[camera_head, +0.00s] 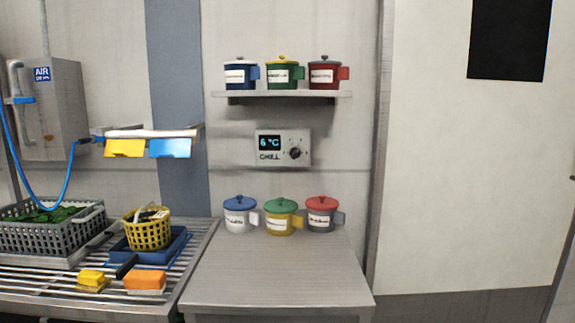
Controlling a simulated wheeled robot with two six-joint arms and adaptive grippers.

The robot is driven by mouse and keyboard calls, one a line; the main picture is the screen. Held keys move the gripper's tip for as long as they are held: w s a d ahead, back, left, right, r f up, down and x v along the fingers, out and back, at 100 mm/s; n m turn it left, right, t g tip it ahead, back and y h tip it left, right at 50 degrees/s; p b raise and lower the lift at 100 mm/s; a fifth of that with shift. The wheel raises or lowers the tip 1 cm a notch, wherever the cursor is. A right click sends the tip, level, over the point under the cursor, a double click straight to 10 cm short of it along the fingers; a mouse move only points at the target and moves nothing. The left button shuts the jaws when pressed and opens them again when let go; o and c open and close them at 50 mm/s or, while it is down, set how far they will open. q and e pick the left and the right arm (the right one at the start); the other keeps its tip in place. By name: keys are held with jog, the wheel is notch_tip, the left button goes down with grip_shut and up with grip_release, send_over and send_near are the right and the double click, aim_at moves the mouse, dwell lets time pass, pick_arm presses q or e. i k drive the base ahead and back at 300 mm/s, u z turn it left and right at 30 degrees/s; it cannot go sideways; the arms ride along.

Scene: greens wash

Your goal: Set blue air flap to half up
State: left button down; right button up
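The blue air flap (170,148) hangs below the right half of a pale horizontal bar (150,133) on the left side of the view. A yellow flap (124,148) hangs beside it on the left, at about the same height. Both flaps point downward from the bar; their exact tilt is hard to tell from here. A blue hose runs to the bar's left end from a grey box marked AIR (52,108). Neither of my grippers is in view.
Below the bar, a slatted rack holds a grey crate of greens (50,228), a yellow basket (147,229) in a blue tray, and yellow and orange blocks (145,279). Several lidded mugs and a CHILL panel (282,147) are to the right. The steel table front (272,275) is clear.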

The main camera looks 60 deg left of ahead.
aim_at(158, 149)
jog(key=z, duration=0.45)
jog(key=k, duration=0.95)
jog(key=u, duration=1.3)
